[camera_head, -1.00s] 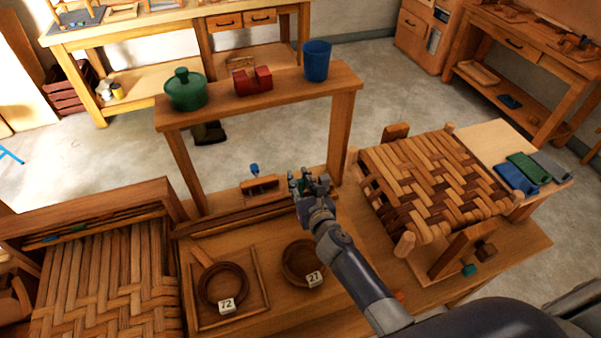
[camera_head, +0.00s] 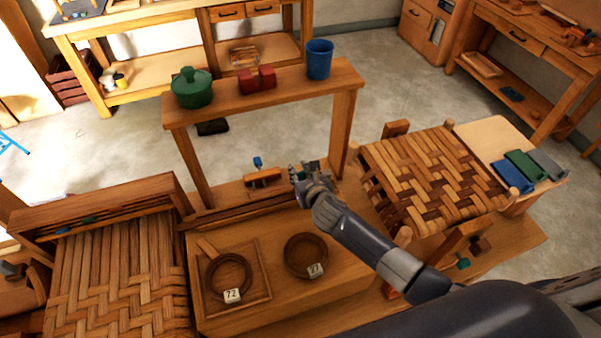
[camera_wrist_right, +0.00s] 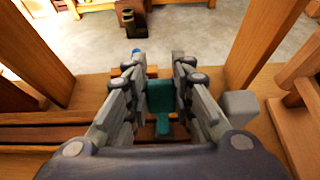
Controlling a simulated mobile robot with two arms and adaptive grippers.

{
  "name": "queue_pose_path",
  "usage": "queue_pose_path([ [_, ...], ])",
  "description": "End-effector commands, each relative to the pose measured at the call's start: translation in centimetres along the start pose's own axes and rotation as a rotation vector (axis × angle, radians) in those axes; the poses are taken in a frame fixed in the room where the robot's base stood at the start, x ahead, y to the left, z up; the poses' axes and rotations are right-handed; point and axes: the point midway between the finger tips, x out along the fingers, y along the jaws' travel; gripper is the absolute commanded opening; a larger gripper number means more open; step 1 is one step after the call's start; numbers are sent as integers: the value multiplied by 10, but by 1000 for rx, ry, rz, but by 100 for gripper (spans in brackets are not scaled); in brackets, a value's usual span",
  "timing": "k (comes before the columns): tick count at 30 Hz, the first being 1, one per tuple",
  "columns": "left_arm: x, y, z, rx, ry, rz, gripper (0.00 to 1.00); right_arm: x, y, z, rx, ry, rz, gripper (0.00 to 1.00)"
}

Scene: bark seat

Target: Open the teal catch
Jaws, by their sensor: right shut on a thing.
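The teal catch (camera_wrist_right: 160,98) stands upright between the two fingers of my right gripper (camera_wrist_right: 160,90) in the wrist view. The fingers are shut on it from both sides and hide part of it. In the head view my right gripper (camera_head: 308,170) is low over the bench, under the raised shelf and near its right leg. The gripper mostly hides the catch there. My left gripper is not in view.
A blue-topped wooden fitting (camera_head: 262,175) is just left of the gripper. The shelf (camera_head: 275,98) carries a green pot, red blocks and a blue cup. A woven seat (camera_head: 435,178) is close on the right. Two round rings (camera_head: 228,276) (camera_head: 306,255) lie in front.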

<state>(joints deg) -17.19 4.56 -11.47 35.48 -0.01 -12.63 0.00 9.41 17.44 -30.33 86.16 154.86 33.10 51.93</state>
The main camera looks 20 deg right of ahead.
Motion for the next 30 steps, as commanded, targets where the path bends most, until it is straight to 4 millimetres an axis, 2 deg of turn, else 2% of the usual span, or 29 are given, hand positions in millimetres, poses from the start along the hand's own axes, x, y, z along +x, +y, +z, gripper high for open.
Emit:
queue_pose_path([
  [3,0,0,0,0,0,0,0,0,-1,2,0,-4,-1,0],
  [4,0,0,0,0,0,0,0,0,-1,2,0,-4,-1,27],
  [6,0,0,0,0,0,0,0,0,-1,2,0,-3,-1,42],
  [20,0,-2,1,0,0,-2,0,-5,0,-1,-1,0,0,43],
  [26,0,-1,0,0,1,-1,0,-28,0,-1,0,-1,1,43],
  [30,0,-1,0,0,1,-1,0,-51,-1,-1,0,0,0,43],
])
